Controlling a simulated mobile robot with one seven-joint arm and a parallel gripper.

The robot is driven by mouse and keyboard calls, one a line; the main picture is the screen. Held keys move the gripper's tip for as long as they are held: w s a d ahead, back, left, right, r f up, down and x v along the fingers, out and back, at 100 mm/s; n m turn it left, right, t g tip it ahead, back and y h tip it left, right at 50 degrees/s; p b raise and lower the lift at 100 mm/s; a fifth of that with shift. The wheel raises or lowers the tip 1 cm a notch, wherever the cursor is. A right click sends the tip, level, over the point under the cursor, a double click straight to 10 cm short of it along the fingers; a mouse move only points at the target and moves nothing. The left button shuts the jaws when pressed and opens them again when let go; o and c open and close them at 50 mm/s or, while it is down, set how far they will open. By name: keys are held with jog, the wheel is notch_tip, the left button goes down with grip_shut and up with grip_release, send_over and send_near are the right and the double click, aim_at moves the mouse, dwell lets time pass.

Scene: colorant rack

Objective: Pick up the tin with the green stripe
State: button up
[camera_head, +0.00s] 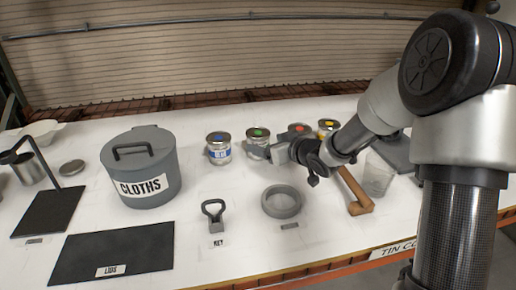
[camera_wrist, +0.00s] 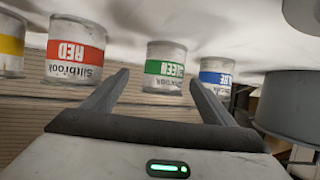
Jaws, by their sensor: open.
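The tin with the green stripe (camera_head: 257,136) stands in a row of tins at the back of the white table. My gripper (camera_head: 272,151) is close in front and to the right of it in the head view and hides part of its label. In the wrist view, which is upside down, the green-striped tin (camera_wrist: 165,68) shows beyond and between the two spread fingers of my gripper (camera_wrist: 159,80). The fingers are open and empty. I cannot tell the exact gap between fingertips and tin.
The blue tin (camera_head: 219,149) stands left of the green one; the red tin (camera_head: 299,129) and yellow tin (camera_head: 327,126) stand right. A grey CLOTHS bin (camera_head: 142,168) is farther left.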

jog(key=x, duration=0.3)
jog(key=b+x, duration=0.1)
jog(key=x, duration=0.1)
jog(key=shift+s+a+f, duration=0.1)
jog(key=shift+s+a, duration=0.1)
jog(key=shift+s, duration=0.1)
jog(key=shift+w+a+f, duration=0.1)
jog(key=shift+w+a, duration=0.05)
jog(key=shift+w, duration=0.15)
jog(key=c, duration=1.1)
jog(key=shift+c, duration=1)
